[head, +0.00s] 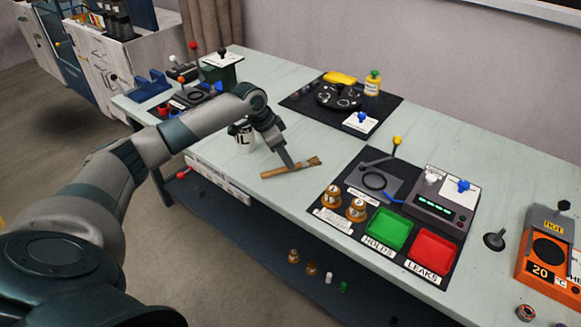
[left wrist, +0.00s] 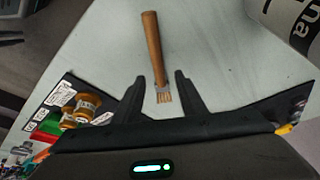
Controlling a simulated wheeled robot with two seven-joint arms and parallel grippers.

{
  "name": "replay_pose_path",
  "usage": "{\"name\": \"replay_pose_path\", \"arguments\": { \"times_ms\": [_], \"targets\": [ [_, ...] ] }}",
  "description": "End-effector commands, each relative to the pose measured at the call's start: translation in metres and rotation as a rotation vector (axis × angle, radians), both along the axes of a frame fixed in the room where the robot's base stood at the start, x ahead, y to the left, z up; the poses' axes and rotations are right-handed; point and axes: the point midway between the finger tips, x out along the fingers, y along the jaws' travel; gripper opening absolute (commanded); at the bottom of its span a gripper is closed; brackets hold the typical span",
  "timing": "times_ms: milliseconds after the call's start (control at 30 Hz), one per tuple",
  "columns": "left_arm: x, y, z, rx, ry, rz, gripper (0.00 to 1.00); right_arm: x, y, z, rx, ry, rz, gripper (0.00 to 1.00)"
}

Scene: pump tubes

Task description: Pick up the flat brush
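The flat brush (head: 278,172) lies on the pale table, with a wooden handle and light bristles toward the right. In the left wrist view the brush (left wrist: 152,48) points its bristle end at my gripper. My left gripper (head: 288,160) is over the brush, angled down, close to its bristle end. In the left wrist view the left gripper (left wrist: 160,77) is open; the ferrule and bristles show between its two fingers, with a gap on each side. I cannot tell how high the fingers are above the table. My right gripper is not in view.
A white can with dark lettering (head: 241,137) stands just behind the brush, beside my arm. To the right is a dark mat with a green tray (head: 388,229), a red tray (head: 433,250) and brass fittings (head: 356,209). An orange heater (head: 549,254) stands far right.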

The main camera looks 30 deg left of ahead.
Motion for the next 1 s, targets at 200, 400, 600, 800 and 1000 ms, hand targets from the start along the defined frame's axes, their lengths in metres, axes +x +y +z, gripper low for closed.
{"name": "replay_pose_path", "arguments": {
  "times_ms": [200, 400, 600, 800, 1000],
  "targets": [
    [0.007, -0.007, -0.023, 0.001, 0.001, 0.000, 0.38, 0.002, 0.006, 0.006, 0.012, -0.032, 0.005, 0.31],
    [0.008, -0.007, -0.029, 0.001, 0.000, 0.000, 0.38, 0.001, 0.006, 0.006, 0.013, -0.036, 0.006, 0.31],
    [0.008, -0.007, -0.029, 0.001, 0.000, 0.000, 0.38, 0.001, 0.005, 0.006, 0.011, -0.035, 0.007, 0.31],
    [0.008, -0.007, -0.029, 0.001, 0.000, 0.000, 0.38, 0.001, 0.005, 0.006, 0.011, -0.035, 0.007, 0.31],
    [0.008, -0.007, -0.029, 0.001, 0.000, 0.000, 0.38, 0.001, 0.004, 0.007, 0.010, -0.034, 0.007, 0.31]
  ]
}}
